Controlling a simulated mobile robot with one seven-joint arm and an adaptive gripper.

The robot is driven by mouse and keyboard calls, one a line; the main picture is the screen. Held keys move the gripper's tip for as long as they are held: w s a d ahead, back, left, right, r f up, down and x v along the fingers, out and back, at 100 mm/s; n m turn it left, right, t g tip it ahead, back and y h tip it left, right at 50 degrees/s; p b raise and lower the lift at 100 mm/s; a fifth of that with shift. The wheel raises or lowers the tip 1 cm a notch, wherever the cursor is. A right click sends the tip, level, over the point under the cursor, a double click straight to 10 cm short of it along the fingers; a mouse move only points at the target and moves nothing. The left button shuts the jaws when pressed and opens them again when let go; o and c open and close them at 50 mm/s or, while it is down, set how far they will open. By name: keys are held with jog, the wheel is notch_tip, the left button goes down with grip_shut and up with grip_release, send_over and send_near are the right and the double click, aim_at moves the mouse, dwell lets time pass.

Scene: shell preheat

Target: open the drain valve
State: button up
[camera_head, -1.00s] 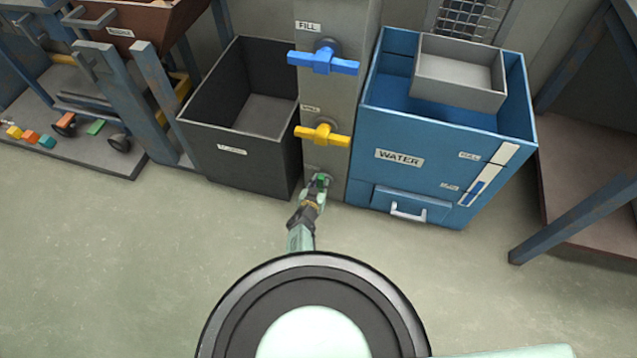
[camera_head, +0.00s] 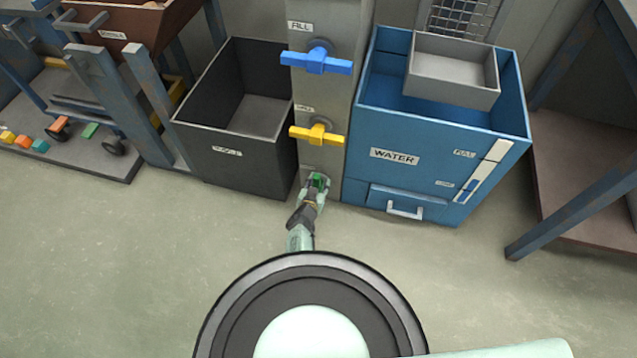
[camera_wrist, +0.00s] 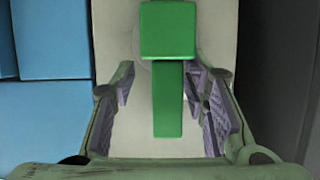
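A green valve handle (camera_head: 318,181) sits low on the grey column (camera_head: 326,88), below the yellow and blue handles. I take it as the drain valve; its label cannot be read. In the wrist view the green handle (camera_wrist: 168,98) has a square block at the top and a bar pointing down. My gripper (camera_head: 313,187) is at this handle. In the wrist view my gripper (camera_wrist: 165,112) is open, with one ridged finger on each side of the bar. Gaps show between bar and fingers. In the head view my gripper partly covers the handle.
A yellow handle (camera_head: 317,134) and a blue handle (camera_head: 316,61) stick out above. The blue WATER tank (camera_head: 430,150) stands close on the right, a dark open bin (camera_head: 226,155) close on the left. The floor (camera_head: 130,270) in front is clear.

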jog(key=shift+a, duration=0.35)
